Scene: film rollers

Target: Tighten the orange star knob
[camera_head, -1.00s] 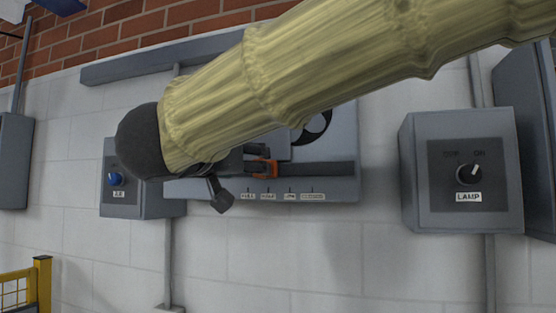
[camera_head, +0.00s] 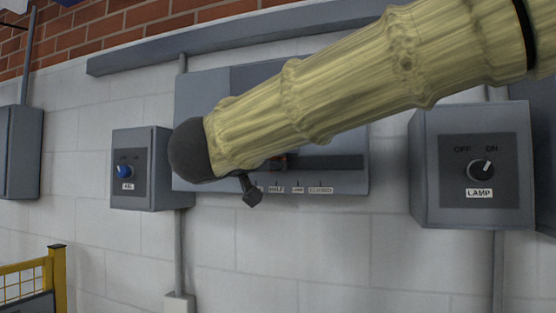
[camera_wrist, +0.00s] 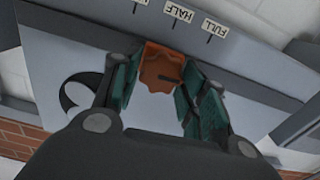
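The orange star knob (camera_wrist: 160,68) sits on the grey panel (camera_wrist: 60,50), between my gripper's fingertips in the wrist view. My gripper (camera_wrist: 160,80) has green-padded fingers, one on each side of the knob. The left pad appears at the knob's left edge and the right pad close to its lower right. I cannot tell whether both pads press on it.
Labels including HALF (camera_wrist: 178,14) and FULL (camera_wrist: 214,27) line the panel edge. A box with a blue knob (camera_head: 126,171) is to the left, and the LAMP box (camera_head: 472,205) to the right. A yellow railing (camera_head: 56,280) stands lower left.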

